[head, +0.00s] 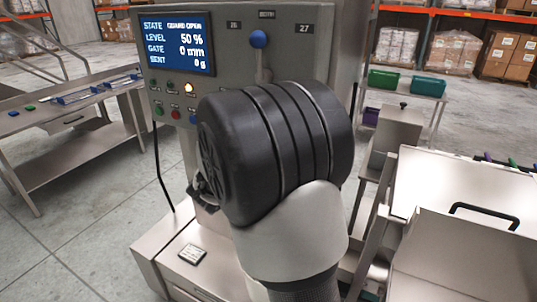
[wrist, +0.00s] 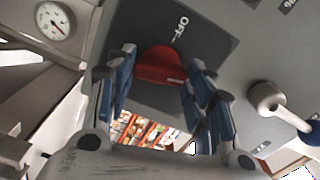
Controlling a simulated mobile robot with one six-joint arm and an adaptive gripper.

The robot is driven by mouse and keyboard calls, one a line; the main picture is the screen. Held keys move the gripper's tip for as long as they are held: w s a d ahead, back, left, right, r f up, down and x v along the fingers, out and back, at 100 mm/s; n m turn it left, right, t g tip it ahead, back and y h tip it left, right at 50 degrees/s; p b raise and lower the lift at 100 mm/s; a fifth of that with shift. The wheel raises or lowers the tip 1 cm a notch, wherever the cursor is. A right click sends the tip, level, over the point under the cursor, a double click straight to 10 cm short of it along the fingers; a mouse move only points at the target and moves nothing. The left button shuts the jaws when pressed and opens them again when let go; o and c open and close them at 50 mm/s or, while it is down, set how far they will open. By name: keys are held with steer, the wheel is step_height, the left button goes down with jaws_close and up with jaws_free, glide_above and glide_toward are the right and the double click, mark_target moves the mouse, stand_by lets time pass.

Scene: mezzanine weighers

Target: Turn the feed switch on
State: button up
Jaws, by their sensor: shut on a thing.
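In the wrist view a red switch handle (wrist: 160,66), taken as the feed switch, stands on a dark plate (wrist: 209,35) marked OFF. My gripper (wrist: 161,78) has its blue-padded fingers on both sides of the red handle and is shut on it. The OFF lettering is just beyond the handle; no ON mark can be made out. In the head view my black wrist and pale forearm cover the switch and most of the gripper. The grey control cabinet (head: 300,50) carries a screen (head: 178,45) reading level 50 %, gate 0 mm, sent 0 g.
A blue-ball lever (head: 258,40) stands on the cabinet and shows right of my fingers in the wrist view (wrist: 265,97). A round gauge (wrist: 54,21) is at upper left. A bench (head: 70,106) stands left; a handled metal lid (head: 470,180) stands right.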

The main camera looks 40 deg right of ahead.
steer(key=shift+f+m+b, duration=0.1)
steer(key=shift+m+b, duration=1.3)
steer(key=shift+b, duration=0.65)
steer(key=o, duration=1.1)
steer(key=shift+c, duration=0.2)
steer(key=v, duration=1.2)
steer(key=shift+w, duration=0.1)
